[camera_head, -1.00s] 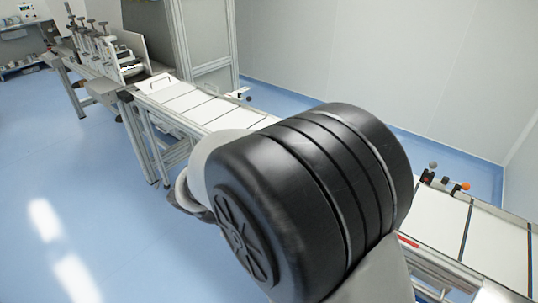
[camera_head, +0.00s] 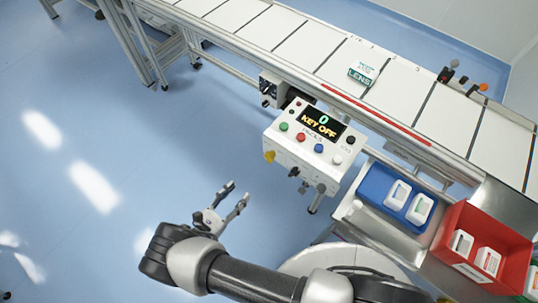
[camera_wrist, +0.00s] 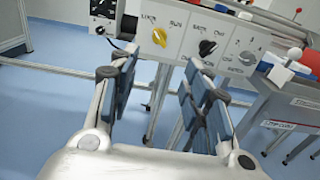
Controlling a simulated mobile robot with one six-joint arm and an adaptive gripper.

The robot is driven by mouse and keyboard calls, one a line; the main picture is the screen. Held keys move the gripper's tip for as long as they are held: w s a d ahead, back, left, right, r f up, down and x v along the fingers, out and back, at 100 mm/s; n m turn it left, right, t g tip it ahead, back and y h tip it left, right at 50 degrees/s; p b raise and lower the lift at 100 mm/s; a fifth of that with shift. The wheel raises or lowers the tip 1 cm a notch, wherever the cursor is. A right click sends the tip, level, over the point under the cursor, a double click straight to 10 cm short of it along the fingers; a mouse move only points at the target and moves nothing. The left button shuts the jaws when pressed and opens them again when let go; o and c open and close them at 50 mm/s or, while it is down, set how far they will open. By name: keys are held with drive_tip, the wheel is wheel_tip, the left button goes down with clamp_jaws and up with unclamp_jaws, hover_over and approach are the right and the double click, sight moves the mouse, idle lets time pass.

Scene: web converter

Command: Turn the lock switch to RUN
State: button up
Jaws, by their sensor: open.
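The lock switch is a yellow knob (camera_wrist: 159,37) on the front panel of a white control box (camera_wrist: 195,40). Labels that look like LOCK and RUN sit above it; I cannot tell which one the knob points to. My gripper (camera_head: 235,194) is open and empty, below and left of the box, apart from the knob. In the wrist view my gripper's fingers (camera_wrist: 158,75) stand either side below the panel.
A black knob (camera_wrist: 207,47) and a grey dial (camera_wrist: 247,58) are right of the lock switch. A conveyor (camera_head: 320,50) runs behind the box. A blue bin (camera_head: 375,185) and a red bin (camera_head: 515,250) are at the right. Floor left of my gripper is clear.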

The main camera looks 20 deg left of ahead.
sight(268, 158)
drive_tip(key=x, duration=1.7)
drive_tip(key=shift+w+f, duration=0.1)
drive_tip(key=shift+f, duration=0.05)
